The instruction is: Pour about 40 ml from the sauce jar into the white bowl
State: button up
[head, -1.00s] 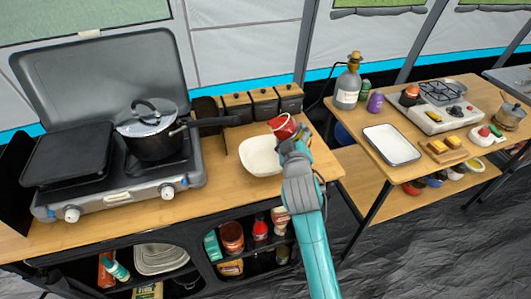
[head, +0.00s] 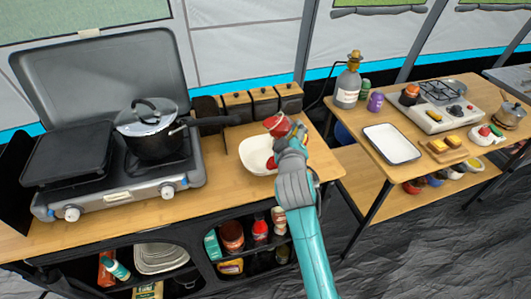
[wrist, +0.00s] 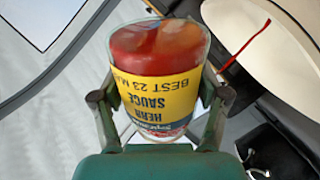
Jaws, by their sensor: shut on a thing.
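The sauce jar (head: 277,124) is a clear jar of red sauce with a yellow label. It is tilted above the white bowl (head: 250,150) on the wooden counter. My gripper (head: 287,135) is shut around the jar. The wrist view shows the jar (wrist: 158,85) between both fingers, its label lettering upside down. A thin red streak, seemingly sauce, crosses in front of the bowl (wrist: 285,60) in that view. In the head view a red patch shows at the bowl's right side, partly hidden by my gripper. The amount in the bowl cannot be told.
Several wooden-lidded dark canisters (head: 265,102) stand behind the bowl. A lidded pot (head: 152,135) sits on the stove to the left, its handle reaching towards the canisters. A side table with a white tray (head: 392,144) stands right. Bare counter lies left of the bowl.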

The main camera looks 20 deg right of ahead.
jog(key=shift+w+a, duration=0.3)
jog(key=shift+w, duration=0.05)
jog(key=shift+w+a+f+n, duration=0.1)
jog(key=shift+w+a+n, duration=0.05)
jog(key=shift+a+n, duration=0.15)
dwell(0.4)
jog(key=shift+f+n+p, duration=0.15)
jog(key=shift+n+p, duration=0.15)
jog(key=shift+p, duration=0.1)
dwell(0.6)
jog(key=shift+a+r+m, duration=0.1)
jog(key=shift+r+m, duration=0.2)
jog(key=shift+m, duration=0.6)
jog(key=shift+m+t+y, duration=0.3)
jog(key=shift+m+t, duration=0.1)
jog(key=shift+m, duration=0.3)
jog(key=shift+d, duration=0.2)
